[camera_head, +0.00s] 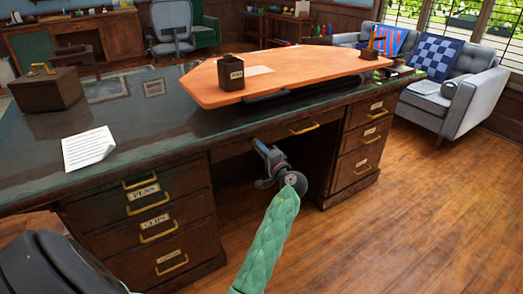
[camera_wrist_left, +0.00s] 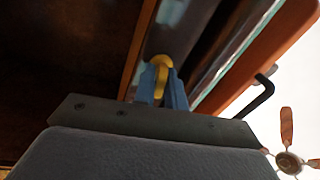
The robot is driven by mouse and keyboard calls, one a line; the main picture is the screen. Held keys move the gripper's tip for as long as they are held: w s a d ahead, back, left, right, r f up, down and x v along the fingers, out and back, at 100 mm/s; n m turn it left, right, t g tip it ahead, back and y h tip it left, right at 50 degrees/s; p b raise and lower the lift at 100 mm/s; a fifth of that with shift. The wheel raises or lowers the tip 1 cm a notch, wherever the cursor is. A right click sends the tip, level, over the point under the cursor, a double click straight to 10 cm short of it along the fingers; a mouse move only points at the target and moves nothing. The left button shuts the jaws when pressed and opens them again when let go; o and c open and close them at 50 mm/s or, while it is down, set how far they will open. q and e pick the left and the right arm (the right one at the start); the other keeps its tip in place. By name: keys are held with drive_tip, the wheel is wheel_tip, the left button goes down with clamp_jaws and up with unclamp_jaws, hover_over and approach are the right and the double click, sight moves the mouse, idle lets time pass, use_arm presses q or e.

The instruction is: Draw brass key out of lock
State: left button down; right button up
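The brass key (camera_wrist_left: 162,62) shows in the left wrist view as a rounded yellow piece between my blue fingertips. Its shaft and the lock are hidden. My left gripper (camera_head: 259,145) is at the front of the desk's middle drawer (camera_head: 236,148), left of that drawer's brass handle (camera_head: 303,128). In the left wrist view the gripper (camera_wrist_left: 163,82) has its fingers close together on the key. I cannot tell how far the key sits in the lock. My right gripper is in neither view.
The dark desk (camera_head: 30,155) has labelled drawers on both sides of an open kneehole. A paper (camera_head: 88,149) and a wooden box (camera_head: 48,90) are at left. The floor at right is clear.

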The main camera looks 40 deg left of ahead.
use_arm(q)
drive_tip(key=shift+d, duration=0.15)
idle(0.4)
drive_tip(key=shift+s+d+f, duration=0.1)
drive_tip(key=shift+s+d, duration=0.15)
drive_tip(key=shift+d, duration=0.2)
drive_tip(key=shift+d, duration=0.15)
idle(0.5)
drive_tip(key=b+v, duration=0.1)
drive_tip(key=v, duration=0.8)
drive_tip(key=shift+s+d, duration=0.15)
drive_tip(key=shift+d, duration=0.05)
idle(1.9)
